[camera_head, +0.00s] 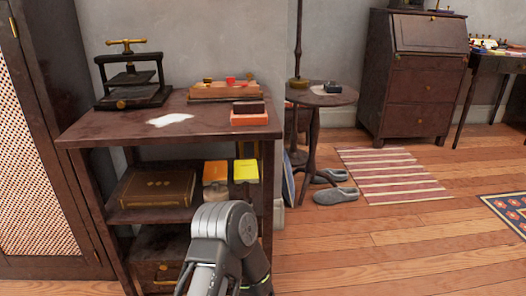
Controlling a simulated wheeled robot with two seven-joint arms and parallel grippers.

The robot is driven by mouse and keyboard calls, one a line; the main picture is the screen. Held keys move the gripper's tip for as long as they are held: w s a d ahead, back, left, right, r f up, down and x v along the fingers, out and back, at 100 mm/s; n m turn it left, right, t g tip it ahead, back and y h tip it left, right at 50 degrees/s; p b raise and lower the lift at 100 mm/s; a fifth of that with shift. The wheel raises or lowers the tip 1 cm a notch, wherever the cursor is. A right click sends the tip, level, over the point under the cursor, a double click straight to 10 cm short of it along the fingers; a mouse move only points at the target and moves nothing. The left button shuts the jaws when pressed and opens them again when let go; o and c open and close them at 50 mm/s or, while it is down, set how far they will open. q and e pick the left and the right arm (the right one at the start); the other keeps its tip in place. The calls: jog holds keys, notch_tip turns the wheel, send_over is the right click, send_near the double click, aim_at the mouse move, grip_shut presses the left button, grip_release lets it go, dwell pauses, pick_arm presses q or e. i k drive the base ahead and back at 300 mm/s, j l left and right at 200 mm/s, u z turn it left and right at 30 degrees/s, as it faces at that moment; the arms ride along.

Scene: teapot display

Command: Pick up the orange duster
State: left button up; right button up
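A small block with a dark red top and an orange lower part (250,118) lies at the right end of the dark table top (95,130). It looks like a duster, and nothing touches it from above. On the shelf below, an orange item (215,173) stands beside a yellow one (246,171); I cannot tell exactly what they are. One of my grey arms rises from the bottom in front of the lower shelf, partly hiding it. Neither gripper's fingers show.
A black press (132,80) stands at the table's left rear. A wooden tray (222,92) with small red and yellow pieces is behind the block. A white patch (170,120) lies on the table top. A round side table (322,97) and grey slippers (335,196) are to the right.

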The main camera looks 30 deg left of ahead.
aim_at(250, 113)
jog(key=u, duration=1.25)
jog(key=i+j, duration=0.2)
jog(key=j, duration=0.15)
jog(key=i+j, duration=0.15)
jog(key=j, duration=0.25)
jog(key=i+j, duration=0.2)
jog(key=j, duration=0.15)
jog(key=i+j, duration=0.2)
jog(key=j, duration=0.15)
